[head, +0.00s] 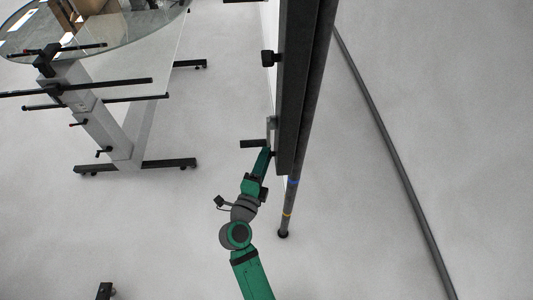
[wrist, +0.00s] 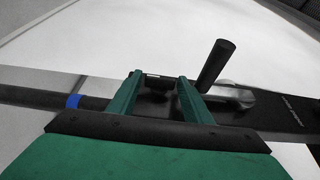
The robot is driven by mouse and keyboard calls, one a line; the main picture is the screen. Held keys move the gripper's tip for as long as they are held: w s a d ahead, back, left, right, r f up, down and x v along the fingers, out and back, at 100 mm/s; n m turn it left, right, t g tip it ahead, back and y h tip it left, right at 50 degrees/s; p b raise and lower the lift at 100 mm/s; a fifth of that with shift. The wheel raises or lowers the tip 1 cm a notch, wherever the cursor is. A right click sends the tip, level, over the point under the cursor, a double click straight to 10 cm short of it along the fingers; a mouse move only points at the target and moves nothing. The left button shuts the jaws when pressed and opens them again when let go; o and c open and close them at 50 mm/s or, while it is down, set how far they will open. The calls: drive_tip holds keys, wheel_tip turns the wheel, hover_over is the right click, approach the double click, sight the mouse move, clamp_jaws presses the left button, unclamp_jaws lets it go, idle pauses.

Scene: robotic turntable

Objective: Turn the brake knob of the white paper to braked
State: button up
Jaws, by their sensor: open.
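The white paper (wrist: 110,35) spreads pale behind a dark bar in the wrist view; in the head view only a thin white strip shows left of the bar. A small black knob (wrist: 157,84) shows between my gripper's fingers in the wrist view. I take it as the brake knob; its setting cannot be read. My gripper (wrist: 158,92) is open, with one green finger on either side of the knob; contact cannot be told. In the head view my gripper (head: 267,152) is at the bar's lower end, and the knob is hidden there.
A black crank handle (wrist: 214,66) on a silver arm stands close right of my fingers; it also shows in the head view (head: 253,143). The dark bar (head: 297,90) and a pole rise beside my gripper. A glass-topped table (head: 95,30) stands left. Open floor lies between.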

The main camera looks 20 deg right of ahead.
drive_tip(key=shift+x, duration=0.95)
drive_tip(key=c, duration=0.8)
